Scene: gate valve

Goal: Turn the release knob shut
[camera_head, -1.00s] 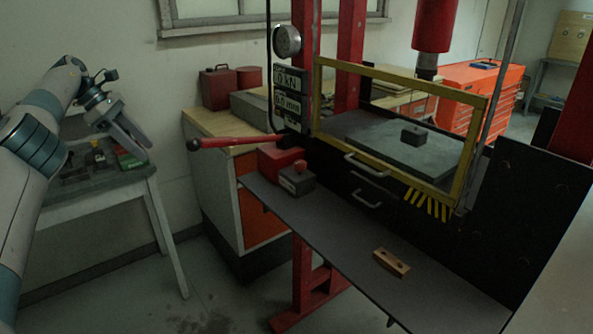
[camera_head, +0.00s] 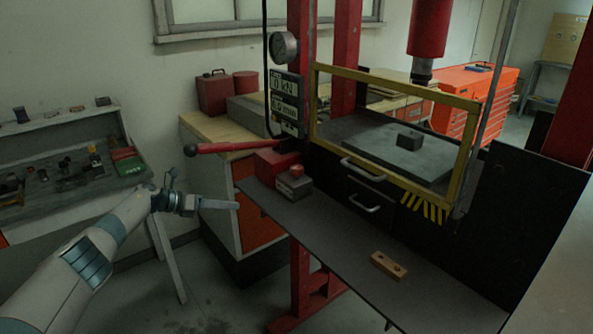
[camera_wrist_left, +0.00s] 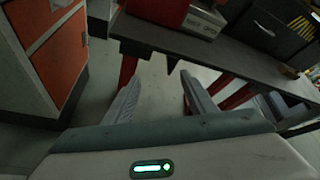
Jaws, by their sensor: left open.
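The red pump block (camera_head: 275,163) sits on the dark shelf (camera_head: 330,235) of the press, with a red lever (camera_head: 235,146) reaching left from it. My left gripper (camera_head: 230,205) is open and empty, left of the shelf edge and apart from the box. In the left wrist view its fingers (camera_wrist_left: 160,85) are spread over floor, with the red block (camera_wrist_left: 158,8) and grey box (camera_wrist_left: 203,22) above them; the knob is not visible there.
A wooden block with holes (camera_head: 389,265) lies on the shelf. The yellow guard frame (camera_head: 395,78) stands behind. An orange-fronted cabinet (camera_head: 258,212) is beyond the gripper, and a grey workbench (camera_head: 75,205) with tools is at left. Floor shows below the gripper.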

